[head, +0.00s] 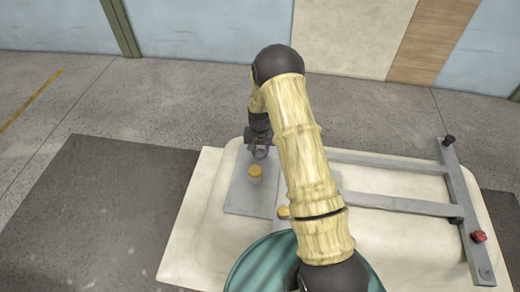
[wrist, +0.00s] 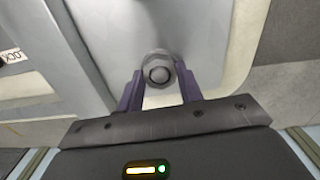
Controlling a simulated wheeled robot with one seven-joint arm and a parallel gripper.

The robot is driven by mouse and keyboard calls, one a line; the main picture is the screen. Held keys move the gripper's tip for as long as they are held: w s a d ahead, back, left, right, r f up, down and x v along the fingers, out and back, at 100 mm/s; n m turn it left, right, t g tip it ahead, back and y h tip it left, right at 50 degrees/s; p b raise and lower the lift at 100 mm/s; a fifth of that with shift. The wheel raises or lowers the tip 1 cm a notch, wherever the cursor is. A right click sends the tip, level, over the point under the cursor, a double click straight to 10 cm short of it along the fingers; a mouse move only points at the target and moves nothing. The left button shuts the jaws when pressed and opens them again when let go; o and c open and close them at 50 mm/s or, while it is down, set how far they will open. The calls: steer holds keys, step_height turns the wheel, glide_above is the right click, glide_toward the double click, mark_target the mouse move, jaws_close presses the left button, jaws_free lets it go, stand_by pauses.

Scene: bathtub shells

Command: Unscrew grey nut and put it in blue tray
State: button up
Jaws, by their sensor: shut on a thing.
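The grey nut (wrist: 158,70) sits between the two purple-grey fingertips of my gripper (wrist: 159,82) in the wrist view. It is round-edged with a lighter ring in the middle. My gripper is shut on it. In the head view my gripper (head: 259,150) points down over the far part of a grey plate (head: 240,197); the nut is too small there to tell apart from the fingers. I cannot tell whether the nut is still on a stud. I make out no blue tray in either view.
The plate lies on a cream bathtub shell (head: 190,240). A yellow knob (head: 255,170) stands on the plate close to my gripper, and another (head: 283,212) is nearer. A grey bar frame (head: 400,203) with black knobs and a red knob (head: 479,236) spans the right side.

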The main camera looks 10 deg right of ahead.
steer(key=n, duration=0.5)
steer(key=shift+a+n, duration=0.2)
steer(key=shift+n, duration=0.1)
steer(key=n, duration=0.6)
steer(key=shift+n, duration=0.4)
steer(key=o, duration=1.1)
steer(key=shift+d, duration=0.1)
steer(key=shift+c, duration=0.7)
